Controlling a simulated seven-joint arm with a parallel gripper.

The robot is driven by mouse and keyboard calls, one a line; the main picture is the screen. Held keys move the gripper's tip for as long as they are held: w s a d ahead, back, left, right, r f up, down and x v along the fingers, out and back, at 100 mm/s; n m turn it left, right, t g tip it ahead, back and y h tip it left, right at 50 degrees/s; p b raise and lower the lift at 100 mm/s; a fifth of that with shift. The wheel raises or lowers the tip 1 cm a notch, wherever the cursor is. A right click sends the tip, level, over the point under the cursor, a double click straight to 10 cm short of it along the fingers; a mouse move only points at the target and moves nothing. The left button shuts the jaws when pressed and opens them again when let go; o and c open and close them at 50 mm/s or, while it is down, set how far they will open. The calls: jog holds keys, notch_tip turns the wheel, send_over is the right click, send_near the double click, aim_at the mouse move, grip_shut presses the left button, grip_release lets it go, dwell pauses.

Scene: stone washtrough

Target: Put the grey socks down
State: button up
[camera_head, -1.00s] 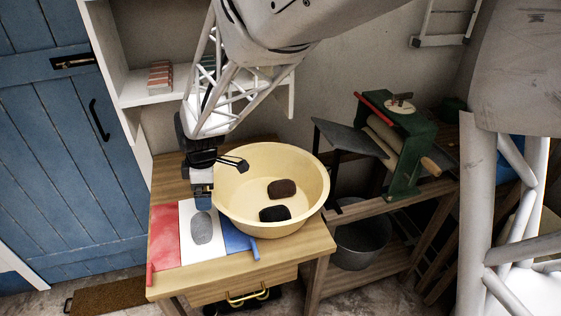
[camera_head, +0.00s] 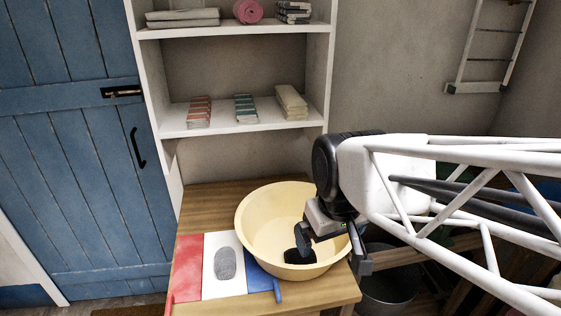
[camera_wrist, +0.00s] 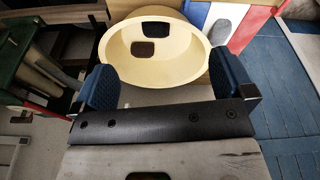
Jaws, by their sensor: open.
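The grey socks (camera_head: 225,264) lie as an oval bundle on the white middle stripe of a red, white and blue mat (camera_head: 187,268) on the wooden table. My gripper (camera_head: 333,252) is open and empty, at the right side of the cream basin (camera_head: 250,225), well to the right of the socks. In the wrist view its two blue pads (camera_wrist: 165,82) stand wide apart with nothing between them, and the basin (camera_wrist: 180,72) shows beyond them.
The basin holds a black bundle (camera_head: 299,256) and a brown bundle (camera_wrist: 144,49). White shelves (camera_head: 230,118) with folded cloths stand behind the table (camera_head: 205,200). A grey metal tub (camera_head: 388,292) stands low at the right. A blue door (camera_head: 75,150) is at the left.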

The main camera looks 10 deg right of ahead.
jog(key=s, duration=0.1)
jog(key=s+d+m, duration=0.1)
jog(key=s+m, duration=0.1)
jog(key=s, duration=0.1)
jog(key=shift+d+r, duration=0.2)
jog(key=shift+d, duration=0.2)
